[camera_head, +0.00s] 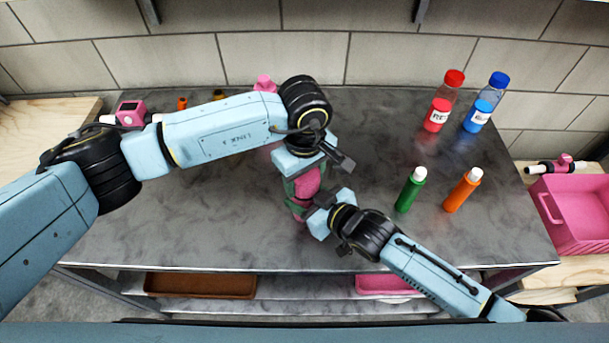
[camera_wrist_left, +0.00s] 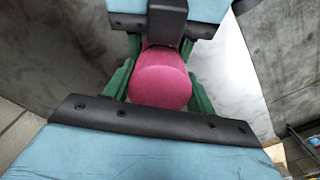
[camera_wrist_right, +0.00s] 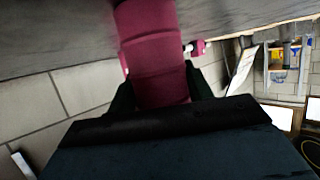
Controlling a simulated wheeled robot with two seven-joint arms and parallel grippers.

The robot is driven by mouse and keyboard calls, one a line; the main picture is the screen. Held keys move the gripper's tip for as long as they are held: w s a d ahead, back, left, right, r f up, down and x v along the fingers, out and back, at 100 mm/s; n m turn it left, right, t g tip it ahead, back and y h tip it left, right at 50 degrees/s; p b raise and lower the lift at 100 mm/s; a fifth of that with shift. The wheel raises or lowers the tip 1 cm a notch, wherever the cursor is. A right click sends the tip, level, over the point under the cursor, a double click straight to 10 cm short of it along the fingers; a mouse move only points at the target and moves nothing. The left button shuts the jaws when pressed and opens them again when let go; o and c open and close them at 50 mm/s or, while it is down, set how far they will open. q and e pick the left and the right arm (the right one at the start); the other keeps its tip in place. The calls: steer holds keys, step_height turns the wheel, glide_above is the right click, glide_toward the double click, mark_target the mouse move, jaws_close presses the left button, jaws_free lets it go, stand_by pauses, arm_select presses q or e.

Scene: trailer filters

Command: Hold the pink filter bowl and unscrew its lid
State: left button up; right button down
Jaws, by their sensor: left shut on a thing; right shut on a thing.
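The pink filter bowl (camera_head: 307,184) stands near the middle of the grey table, between my two grippers. My left gripper (camera_head: 303,176) comes from above and is shut on its upper part, the lid. In the left wrist view the round pink lid (camera_wrist_left: 163,80) sits between the green finger pads. My right gripper (camera_head: 309,211) is shut on the lower part of the bowl from the front right. In the right wrist view the dark pink bowl (camera_wrist_right: 153,65) runs between the fingers. The seam between lid and bowl is hard to make out.
A green bottle (camera_head: 410,190) and an orange bottle (camera_head: 462,190) stand to the right. A red-capped bottle (camera_head: 443,101) and a blue-capped bottle (camera_head: 485,103) stand behind them. A pink device (camera_head: 130,113) sits at the back left. A pink crate (camera_head: 579,215) is beyond the right edge.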

arm_select(q)
steer(key=n, duration=0.5)
steer(key=shift+n, duration=0.4)
steer(key=n, duration=0.3)
steer(key=shift+n, duration=0.4)
steer(key=o, duration=1.1)
steer(key=shift+r, duration=0.1)
